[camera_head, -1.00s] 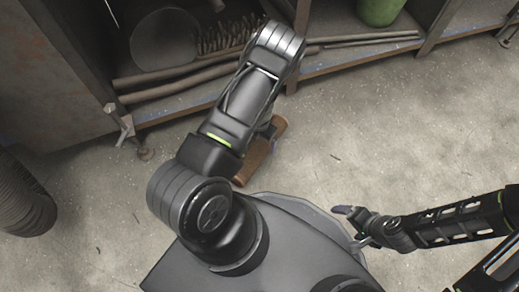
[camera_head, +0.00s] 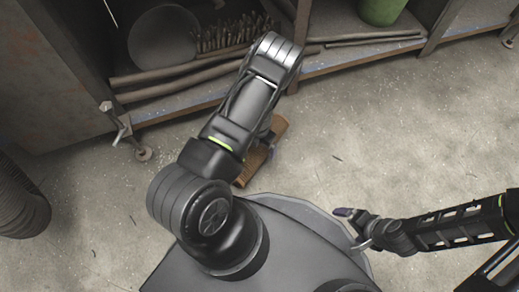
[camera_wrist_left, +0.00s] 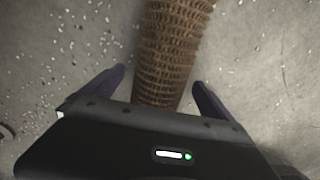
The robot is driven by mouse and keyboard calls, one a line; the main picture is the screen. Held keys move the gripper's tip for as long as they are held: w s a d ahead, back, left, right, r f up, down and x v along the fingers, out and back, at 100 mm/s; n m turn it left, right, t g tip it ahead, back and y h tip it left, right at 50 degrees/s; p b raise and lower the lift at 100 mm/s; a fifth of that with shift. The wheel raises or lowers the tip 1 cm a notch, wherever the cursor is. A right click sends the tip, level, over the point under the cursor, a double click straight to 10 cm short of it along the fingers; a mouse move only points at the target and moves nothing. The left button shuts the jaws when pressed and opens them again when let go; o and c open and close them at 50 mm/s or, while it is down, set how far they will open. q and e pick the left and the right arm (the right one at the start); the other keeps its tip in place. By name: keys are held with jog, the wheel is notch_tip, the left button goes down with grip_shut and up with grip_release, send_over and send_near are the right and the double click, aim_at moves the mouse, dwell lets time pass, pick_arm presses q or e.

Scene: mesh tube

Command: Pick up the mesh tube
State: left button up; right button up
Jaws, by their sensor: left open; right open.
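The mesh tube (camera_wrist_left: 172,45) is brown and ribbed. In the left wrist view it runs from the top edge down between the two dark fingers of my left gripper (camera_wrist_left: 158,84), which are spread with a gap on each side of it. Its lower end is hidden behind the gripper body. In the head view the tube (camera_head: 250,168) lies on the floor, partly hidden under my left arm, with the left gripper mostly hidden there too. My right gripper (camera_head: 352,229) is open and empty at the lower right, well away from the tube.
A low shelf unit (camera_head: 330,62) stands behind, holding long rods, a round grey piece (camera_head: 163,38) and a green container (camera_head: 380,10). A metal clamp (camera_head: 120,127) is at its left. A grey ribbed hose (camera_head: 20,205) lies far left. Concrete floor (camera_head: 400,130) is clear on the right.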

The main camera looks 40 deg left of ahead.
pick_arm(q)
jog(key=shift+c, duration=0.2)
jog(key=c, duration=2.1)
notch_tip(320, 180, up, 10)
jog(key=p, duration=0.5)
